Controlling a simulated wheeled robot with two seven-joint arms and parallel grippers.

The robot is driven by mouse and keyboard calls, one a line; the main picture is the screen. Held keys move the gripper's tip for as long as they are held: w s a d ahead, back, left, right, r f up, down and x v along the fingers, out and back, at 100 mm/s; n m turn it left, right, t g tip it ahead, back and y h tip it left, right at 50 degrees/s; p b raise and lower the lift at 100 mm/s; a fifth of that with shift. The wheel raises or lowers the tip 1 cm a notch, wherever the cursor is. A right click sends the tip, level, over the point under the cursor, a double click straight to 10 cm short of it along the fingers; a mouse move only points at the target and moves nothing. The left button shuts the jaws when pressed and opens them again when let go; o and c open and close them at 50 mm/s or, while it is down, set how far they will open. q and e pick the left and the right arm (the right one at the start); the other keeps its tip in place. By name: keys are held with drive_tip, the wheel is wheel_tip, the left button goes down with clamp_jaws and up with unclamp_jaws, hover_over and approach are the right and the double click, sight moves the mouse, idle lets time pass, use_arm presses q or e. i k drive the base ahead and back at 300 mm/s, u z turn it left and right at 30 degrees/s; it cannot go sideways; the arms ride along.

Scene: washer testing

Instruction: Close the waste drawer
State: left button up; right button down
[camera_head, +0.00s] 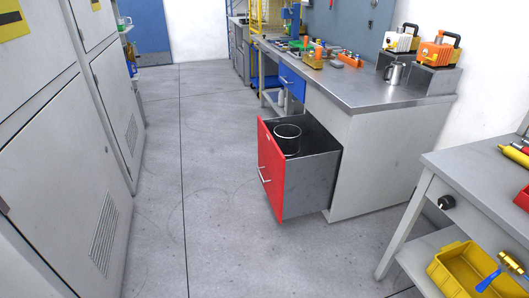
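The waste drawer (312,182) stands pulled out of the grey workbench, on its left side. A round dark bin (287,139) sits inside the drawer. Neither of my grippers shows in the head view, so whether they are open or shut is not seen.
The workbench (375,95) holds tools, a metal mug (395,73) and orange devices. A blue drawer (291,82) is farther back. A side table (486,182) with a yellow bin (465,268) stands at the right. Grey cabinets (60,150) line the left. The floor (200,190) between is clear.

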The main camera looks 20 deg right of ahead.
sight(301, 186)
drive_tip(key=i, duration=3.15)
drive_tip(key=z, duration=2)
